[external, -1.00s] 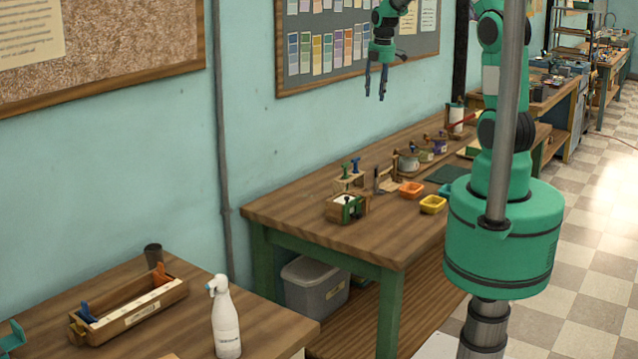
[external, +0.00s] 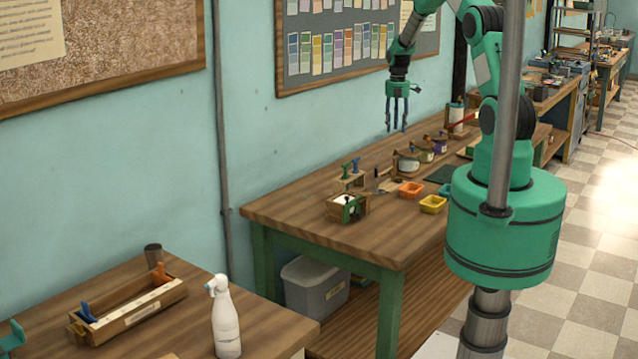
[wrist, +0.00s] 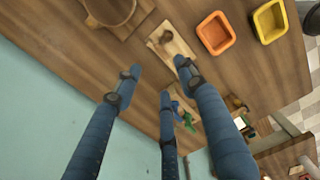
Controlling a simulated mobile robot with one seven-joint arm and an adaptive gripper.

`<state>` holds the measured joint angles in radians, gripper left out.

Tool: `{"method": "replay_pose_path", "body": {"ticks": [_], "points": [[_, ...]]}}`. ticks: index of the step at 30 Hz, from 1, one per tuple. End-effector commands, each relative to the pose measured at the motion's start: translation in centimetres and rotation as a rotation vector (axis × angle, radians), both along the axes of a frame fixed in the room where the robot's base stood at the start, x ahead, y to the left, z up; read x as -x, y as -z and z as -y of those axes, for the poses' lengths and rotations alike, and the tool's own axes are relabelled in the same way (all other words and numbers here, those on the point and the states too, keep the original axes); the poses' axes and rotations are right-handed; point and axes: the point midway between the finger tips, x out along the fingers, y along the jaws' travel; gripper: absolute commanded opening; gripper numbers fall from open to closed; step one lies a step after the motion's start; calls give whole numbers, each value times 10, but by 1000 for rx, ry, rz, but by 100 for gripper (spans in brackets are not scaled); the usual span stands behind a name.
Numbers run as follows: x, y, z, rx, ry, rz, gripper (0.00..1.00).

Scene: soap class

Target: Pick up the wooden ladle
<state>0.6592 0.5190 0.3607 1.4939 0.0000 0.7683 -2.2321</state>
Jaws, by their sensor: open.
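My gripper (external: 397,127) is open and empty above the back part of the wooden table, with its blue fingers pointing down. In the wrist view the spread fingers (wrist: 158,78) hang over the table. A small wooden piece (external: 386,184) stands between the peg stand and the pots. In the wrist view this pale wooden piece (wrist: 175,44), with a darker round part, lies just beyond the fingertips. I cannot tell for sure whether it is the wooden ladle. A round brown vessel (wrist: 112,10) shows at the wrist view's top left.
An orange tray (external: 411,189) and a yellow tray (external: 433,204) sit towards the table's front. A peg stand (external: 350,178) and a small wooden crate (external: 347,208) are to the left, with several pots (external: 408,165) to the right. The wall is close behind.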

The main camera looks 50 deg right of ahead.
Motion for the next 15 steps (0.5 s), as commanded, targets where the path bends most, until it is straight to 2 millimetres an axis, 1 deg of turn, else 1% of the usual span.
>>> {"method": "replay_pose_path", "body": {"ticks": [8, 11, 15], "points": [[0, 1, -1, 0, 1, 0, 41], [0, 7, -1, -1, 1, -1, 41], [0, 22, -1, -1, 1, -2, 41]]}}
